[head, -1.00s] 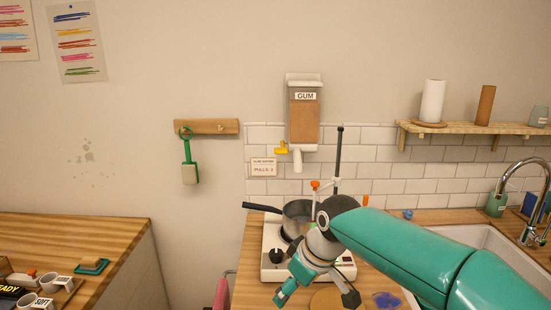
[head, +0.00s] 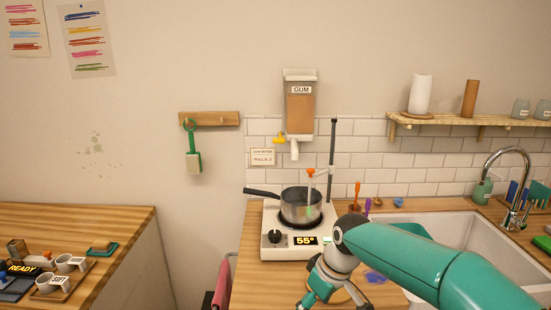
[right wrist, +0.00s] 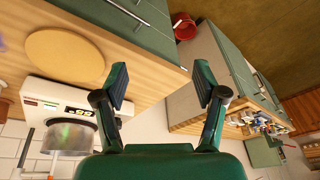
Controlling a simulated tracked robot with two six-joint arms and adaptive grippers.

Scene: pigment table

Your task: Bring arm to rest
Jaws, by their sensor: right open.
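My right arm comes in from the lower right of the head view. Its gripper (head: 335,302) hangs low at the bottom edge, in front of the hot plate (head: 283,246) and a little to its right. In the right wrist view the two fingers of this gripper (right wrist: 162,84) are spread apart with nothing between them. My left gripper is in neither view.
A pot (head: 300,207) stands on the hot plate, which reads 55°, beside a dark upright rod (head: 332,160). A round wooden board (right wrist: 65,58) lies near the gripper. The sink (head: 440,231) is right, the left counter (head: 120,222) separate.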

